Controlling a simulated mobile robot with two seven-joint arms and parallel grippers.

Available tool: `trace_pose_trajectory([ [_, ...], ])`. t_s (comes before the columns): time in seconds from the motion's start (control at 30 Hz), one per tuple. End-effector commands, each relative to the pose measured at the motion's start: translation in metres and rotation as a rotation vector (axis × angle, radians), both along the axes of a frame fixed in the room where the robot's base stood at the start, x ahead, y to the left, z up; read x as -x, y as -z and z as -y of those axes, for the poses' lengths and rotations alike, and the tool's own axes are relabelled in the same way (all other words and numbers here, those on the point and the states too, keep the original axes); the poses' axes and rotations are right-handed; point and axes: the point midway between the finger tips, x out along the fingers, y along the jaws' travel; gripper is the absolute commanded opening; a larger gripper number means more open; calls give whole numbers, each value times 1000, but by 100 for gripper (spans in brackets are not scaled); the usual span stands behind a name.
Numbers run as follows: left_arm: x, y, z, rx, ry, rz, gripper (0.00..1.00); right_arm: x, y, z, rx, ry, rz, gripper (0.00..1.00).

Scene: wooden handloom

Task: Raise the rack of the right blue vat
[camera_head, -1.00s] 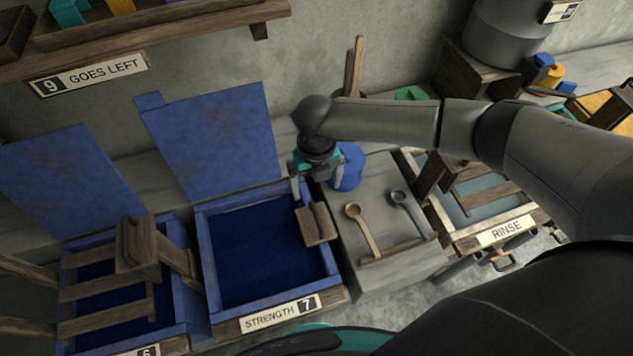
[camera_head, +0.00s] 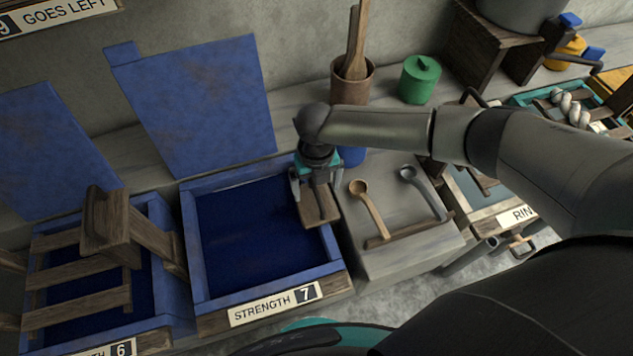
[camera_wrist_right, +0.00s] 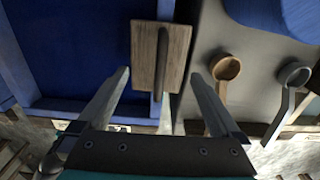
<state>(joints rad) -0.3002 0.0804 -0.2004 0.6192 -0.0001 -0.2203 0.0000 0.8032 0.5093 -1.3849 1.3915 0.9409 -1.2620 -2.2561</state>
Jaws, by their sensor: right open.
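The right blue vat (camera_head: 312,279), with the STRENGTH 7 plate, is full of dark blue liquid, and no rack slats show above it. A wooden block with a dark upright handle (camera_head: 326,210) sits at its right rim. It also shows in the right wrist view as a wooden plate with a handle bar (camera_wrist_right: 146,60). My right gripper (camera_head: 316,194) is over this block, fingers pointing down and open. In the right wrist view the open fingers (camera_wrist_right: 161,78) lie to either side of the handle's line, with nothing held. My left gripper is out of view.
The left blue vat (camera_head: 170,285) has a wooden slatted rack (camera_head: 85,245) standing above it. A grey stand with a wooden spoon (camera_head: 368,208) and a grey spoon (camera_head: 425,192) is to the right. A green canister (camera_head: 420,79) and a wooden cup (camera_head: 350,85) stand behind.

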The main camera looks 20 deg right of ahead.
Motion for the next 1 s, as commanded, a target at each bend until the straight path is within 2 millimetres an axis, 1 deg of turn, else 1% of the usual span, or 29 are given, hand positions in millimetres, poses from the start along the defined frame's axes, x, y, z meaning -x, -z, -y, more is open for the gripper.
trace_pose_trajectory([
  [0.03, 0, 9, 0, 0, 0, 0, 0, 0, 10, 0, 0, 1, 0, 100],
  [0.2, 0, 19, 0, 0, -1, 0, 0, 0, 24, 0, -1, -1, 1, 100],
  [0.33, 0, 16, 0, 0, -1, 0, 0, 0, 21, 0, -1, -1, 1, 100],
  [0.6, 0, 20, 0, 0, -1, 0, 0, 0, 28, 0, -1, 0, 0, 100],
  [0.8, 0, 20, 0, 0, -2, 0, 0, 0, 28, 0, -1, -1, 1, 100],
  [0.87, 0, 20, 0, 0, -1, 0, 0, 0, 28, 0, -1, -1, 1, 94],
  [1.0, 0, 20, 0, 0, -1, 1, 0, 0, 28, 0, -1, 0, 1, 79],
])
